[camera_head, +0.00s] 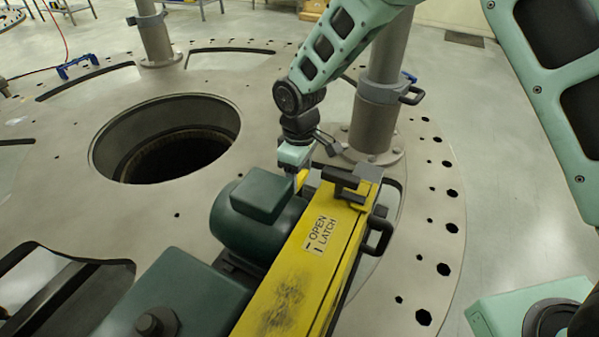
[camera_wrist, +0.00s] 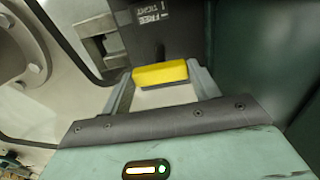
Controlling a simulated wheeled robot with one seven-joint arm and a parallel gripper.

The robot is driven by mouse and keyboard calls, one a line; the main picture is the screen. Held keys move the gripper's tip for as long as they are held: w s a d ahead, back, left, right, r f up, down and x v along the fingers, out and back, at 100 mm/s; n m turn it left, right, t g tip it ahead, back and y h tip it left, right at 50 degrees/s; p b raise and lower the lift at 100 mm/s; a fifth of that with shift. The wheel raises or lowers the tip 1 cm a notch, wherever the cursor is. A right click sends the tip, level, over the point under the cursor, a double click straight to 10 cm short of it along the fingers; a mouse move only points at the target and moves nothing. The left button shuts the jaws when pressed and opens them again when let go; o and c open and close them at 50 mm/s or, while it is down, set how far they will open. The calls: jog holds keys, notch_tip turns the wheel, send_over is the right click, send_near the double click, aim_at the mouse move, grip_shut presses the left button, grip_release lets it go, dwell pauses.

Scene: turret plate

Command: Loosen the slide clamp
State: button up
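The slide clamp's yellow handle (camera_wrist: 160,74) lies between the two grey fingers of my gripper (camera_wrist: 161,84) in the wrist view. The fingers meet both ends of it with no gap visible, so my gripper looks shut on it. Just beyond is a dark plate with a FREE / TIGHT label (camera_wrist: 152,18). In the head view my gripper (camera_head: 296,164) points down beside the green motor, with a bit of yellow handle (camera_head: 301,178) under it. The rest of the clamp is hidden there.
A yellow beam (camera_head: 300,270) marked OPEN / LATCH runs beside the green motor (camera_head: 255,220), with black handles on it. A grey post (camera_head: 375,115) stands close behind my gripper. The round plate (camera_head: 60,150) has a large open hole (camera_head: 165,140) at left.

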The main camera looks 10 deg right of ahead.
jog(key=o, duration=0.4)
jog(key=shift+c, duration=0.2)
notch_tip(320, 180, up, 18)
jog(key=b, duration=0.3)
jog(key=shift+f+b, duration=0.25)
jog(key=shift+b, duration=0.05)
